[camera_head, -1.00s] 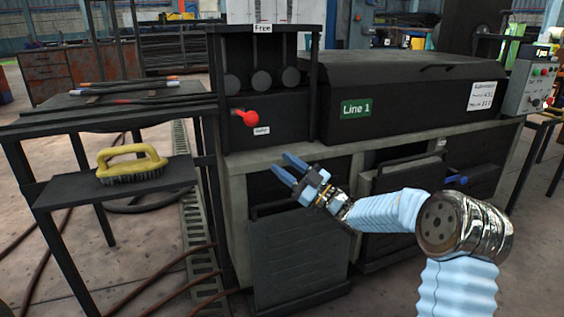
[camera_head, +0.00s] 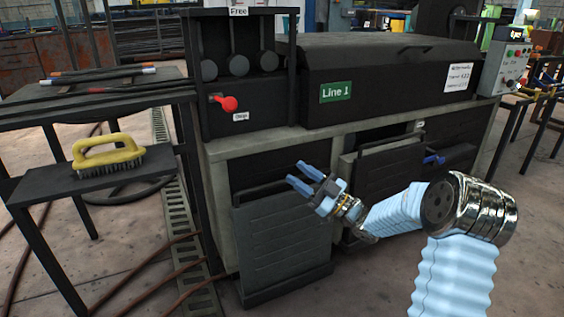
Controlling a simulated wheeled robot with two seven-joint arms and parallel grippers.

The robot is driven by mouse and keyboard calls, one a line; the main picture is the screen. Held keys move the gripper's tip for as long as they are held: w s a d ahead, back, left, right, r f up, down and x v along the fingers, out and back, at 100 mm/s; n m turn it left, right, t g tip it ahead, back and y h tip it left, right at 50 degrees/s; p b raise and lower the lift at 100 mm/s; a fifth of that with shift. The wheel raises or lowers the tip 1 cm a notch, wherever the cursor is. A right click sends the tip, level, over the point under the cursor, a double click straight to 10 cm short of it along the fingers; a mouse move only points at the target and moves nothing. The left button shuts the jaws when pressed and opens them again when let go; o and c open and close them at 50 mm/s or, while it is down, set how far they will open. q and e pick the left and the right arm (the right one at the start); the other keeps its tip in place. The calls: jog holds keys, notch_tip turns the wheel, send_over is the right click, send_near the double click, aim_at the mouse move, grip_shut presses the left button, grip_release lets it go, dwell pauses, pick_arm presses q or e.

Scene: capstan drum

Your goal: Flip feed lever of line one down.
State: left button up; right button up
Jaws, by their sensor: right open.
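The feed lever is a short lever with a red knob (camera_head: 229,104) on the dark front panel of the machine. A small white label (camera_head: 240,117) sits just below and right of it. The lever points to the right and slightly down. A green "Line 1" sign (camera_head: 336,92) is on the machine's cover to its right. My right gripper (camera_head: 298,175) is open and empty, below and right of the red knob and clear of it, in front of the machine's lower part. Its two blue fingers point up and left. My left gripper is not in view.
A dark side table (camera_head: 62,110) at the left carries rods, and its lower shelf (camera_head: 52,184) holds a yellow-handled brush (camera_head: 108,157). A grey control box (camera_head: 508,67) with buttons stands at the right. Cables lie on the floor at lower left.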

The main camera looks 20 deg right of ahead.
jog(key=shift+v, duration=1.5)
jog(key=w+a+f+m+g+h, duration=0.15)
jog(key=a+f+m+h, duration=0.3)
jog(key=f, duration=0.55)
jog(key=w+a+f+m+g+h, duration=0.1)
jog(key=w+a+f+m+h, duration=0.2)
jog(key=f+m+h, duration=0.5)
jog(key=s+a+f+g+y, duration=0.1)
jog(key=s+a+f+g, duration=0.15)
jog(key=f, duration=0.45)
jog(key=s+a+f+g+y, duration=0.1)
jog(key=s+a+f+g, duration=0.2)
jog(key=f, duration=0.4)
jog(key=s+a+f+m+g, duration=0.1)
jog(key=s+a+f+g, duration=0.25)
jog(key=s, duration=0.45)
jog(key=s+a+f+m+g, duration=0.1)
jog(key=s+a+f+g, duration=0.2)
jog(key=s, duration=0.5)
jog(key=s+a+f+m+g, duration=0.1)
jog(key=s+a+f+g, duration=0.15)
jog(key=s+f, duration=0.4)
notch_tip(320, 180, up, 19)
jog(key=p, duration=1.7)
jog(key=shift+s+f+n, duration=0.2)
jog(key=shift+s+n, duration=0.15)
